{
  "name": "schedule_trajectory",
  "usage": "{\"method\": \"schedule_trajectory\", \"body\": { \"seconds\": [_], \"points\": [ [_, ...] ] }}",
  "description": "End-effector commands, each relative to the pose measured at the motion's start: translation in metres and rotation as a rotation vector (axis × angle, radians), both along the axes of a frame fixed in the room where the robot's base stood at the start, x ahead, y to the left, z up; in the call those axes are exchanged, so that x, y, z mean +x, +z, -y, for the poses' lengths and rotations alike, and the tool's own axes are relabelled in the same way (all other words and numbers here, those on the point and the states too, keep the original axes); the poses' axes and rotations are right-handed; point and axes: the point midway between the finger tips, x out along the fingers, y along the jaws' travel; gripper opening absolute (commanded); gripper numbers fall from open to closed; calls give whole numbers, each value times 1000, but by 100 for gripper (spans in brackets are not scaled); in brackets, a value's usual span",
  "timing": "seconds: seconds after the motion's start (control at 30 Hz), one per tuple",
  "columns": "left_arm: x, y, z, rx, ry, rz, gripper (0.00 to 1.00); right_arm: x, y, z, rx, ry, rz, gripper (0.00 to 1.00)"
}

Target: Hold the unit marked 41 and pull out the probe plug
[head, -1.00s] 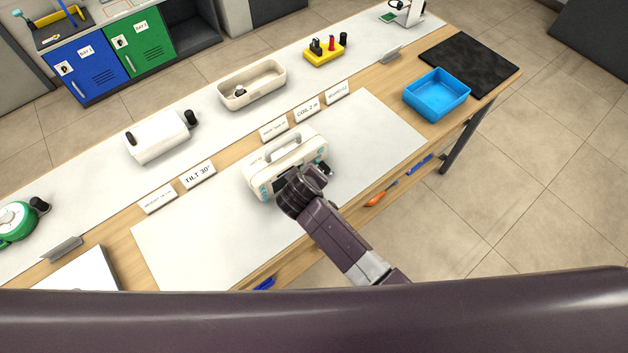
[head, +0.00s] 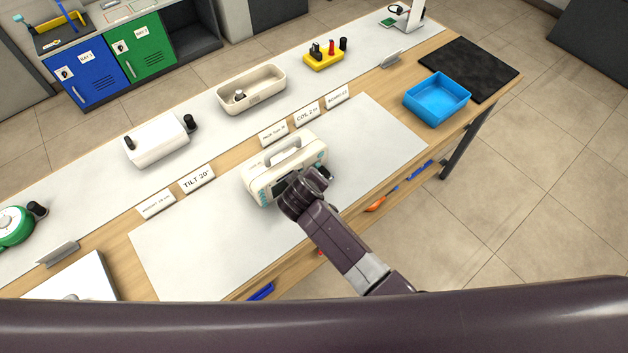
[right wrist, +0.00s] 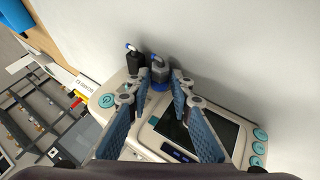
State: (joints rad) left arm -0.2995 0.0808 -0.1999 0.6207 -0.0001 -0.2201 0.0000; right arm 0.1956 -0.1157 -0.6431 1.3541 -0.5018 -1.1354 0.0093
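A cream monitor unit (head: 262,176) with a carry handle and teal buttons stands on the white mat; its small label is too blurred to read. In the right wrist view its face (right wrist: 235,131) shows a dark screen and teal buttons. A grey plug with a blue collar (right wrist: 159,73) stands at its edge, beside a black plug (right wrist: 133,61). My right gripper (right wrist: 156,84) is open, its fingertips on either side of the grey plug with apparent gaps. In the head view my right gripper (head: 312,184) hides part of the unit's front. My left gripper is not in view.
Signs including TILT 30° (head: 197,178) stand behind the mat (head: 190,247). A white device (head: 155,142), a cream bin (head: 251,90) and a yellow holder (head: 324,59) stand farther back. A blue tray (head: 436,98) is at right. The mat's right part is clear.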

Motion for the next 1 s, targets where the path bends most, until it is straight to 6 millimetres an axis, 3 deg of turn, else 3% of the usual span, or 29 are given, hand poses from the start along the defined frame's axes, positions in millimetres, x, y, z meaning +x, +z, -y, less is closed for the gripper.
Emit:
{"method": "schedule_trajectory", "body": {
  "seconds": [0.1, 0.57, 1.0],
  "points": [
    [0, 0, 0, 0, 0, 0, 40, 0, 0, 0, 0, 0, 0, 36],
    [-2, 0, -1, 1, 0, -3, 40, -7, 7, -2, 2, 1, -1, 36],
    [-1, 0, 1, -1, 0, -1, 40, -53, 67, -10, 3, 0, 2, 36]
  ]
}}
